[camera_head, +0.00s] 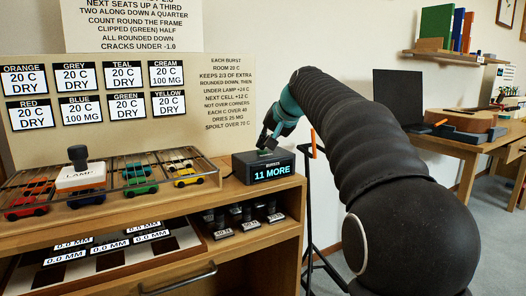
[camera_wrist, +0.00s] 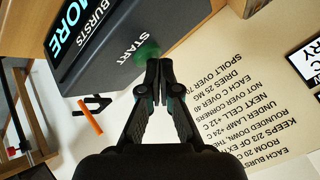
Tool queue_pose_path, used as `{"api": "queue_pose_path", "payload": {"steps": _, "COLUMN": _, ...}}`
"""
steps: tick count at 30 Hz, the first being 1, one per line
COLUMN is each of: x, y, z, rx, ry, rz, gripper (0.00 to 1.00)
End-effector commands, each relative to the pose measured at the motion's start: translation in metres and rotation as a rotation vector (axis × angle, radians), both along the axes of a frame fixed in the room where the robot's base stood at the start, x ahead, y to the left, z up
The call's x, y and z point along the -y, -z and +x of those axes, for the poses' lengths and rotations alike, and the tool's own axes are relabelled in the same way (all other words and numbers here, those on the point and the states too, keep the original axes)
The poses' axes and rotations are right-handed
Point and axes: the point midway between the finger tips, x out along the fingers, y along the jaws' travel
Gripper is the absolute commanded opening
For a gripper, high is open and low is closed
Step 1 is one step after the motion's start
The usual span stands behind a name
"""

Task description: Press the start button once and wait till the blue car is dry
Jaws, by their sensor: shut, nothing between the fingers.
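The black box (camera_head: 275,163) on the bench's right end reads "11 MORE". Its green start button (camera_wrist: 148,50), labelled START, shows in the wrist view. My gripper (camera_head: 264,146) is over the box top, fingers shut and empty. In the wrist view my fingertips (camera_wrist: 159,66) are right at the button's edge; I cannot tell whether they touch it. The blue car (camera_head: 86,199) is in the frame's front row, under the white lamp block (camera_head: 80,178), partly hidden by it. The board (camera_head: 81,109) reads 20 C, 100 MG for blue.
The wire frame (camera_head: 140,175) holds several other cars, red, orange, green and yellow among them. The board reads 100 MG for cream too, DRY for the others. Small black weights (camera_head: 250,226) stand on the shelf below. An orange-tipped stand (camera_head: 313,145) is right of the box.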

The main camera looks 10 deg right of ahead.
Motion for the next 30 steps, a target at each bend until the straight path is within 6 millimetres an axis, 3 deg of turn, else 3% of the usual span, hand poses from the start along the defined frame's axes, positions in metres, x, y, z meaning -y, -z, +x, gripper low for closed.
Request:
{"api": "queue_pose_path", "payload": {"steps": 16, "x": 0.0, "y": 0.003, "z": 0.0, "rx": -0.001, "ry": -0.001, "rz": 0.0, "gripper": 0.0}}
{"api": "queue_pose_path", "payload": {"steps": 30, "x": 0.0, "y": -0.015, "z": 0.0, "rx": -0.001, "ry": -0.001, "rz": 0.0, "gripper": 0.0}}
